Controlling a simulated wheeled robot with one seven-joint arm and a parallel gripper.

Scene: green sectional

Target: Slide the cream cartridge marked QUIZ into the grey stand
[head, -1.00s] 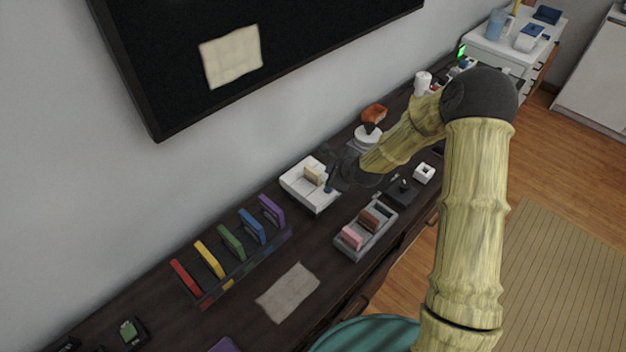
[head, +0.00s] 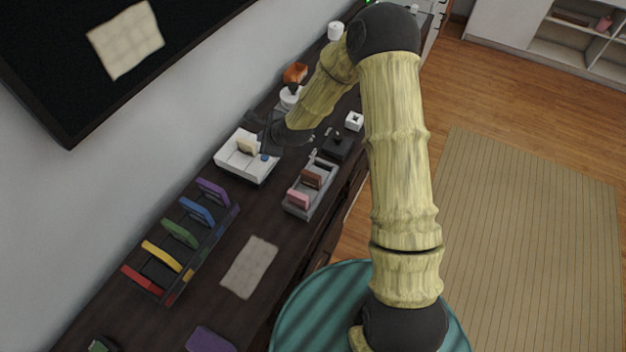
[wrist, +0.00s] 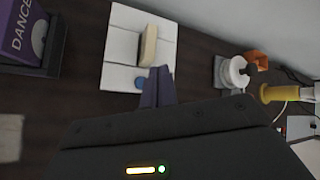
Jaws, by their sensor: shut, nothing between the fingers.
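A cream cartridge (head: 247,146) stands upright in the white console (head: 236,163); no lettering on it is readable. In the wrist view the cream cartridge (wrist: 148,45) stands in the white console (wrist: 118,50), with a blue button (wrist: 140,83) near the console's edge. My gripper (head: 264,143) is beside the cartridge, over the button side of the console. In the wrist view its fingers (wrist: 158,80) are together and empty, close to the button; contact cannot be told.
A dark rack (head: 206,247) of coloured cartridges stands front left of the console. A purple cartridge marked DANCE (wrist: 22,30) shows in the wrist view. A black joystick (head: 336,144) and white cube (head: 354,121) are beyond the grey stand. A cloth (head: 249,267) lies in front.

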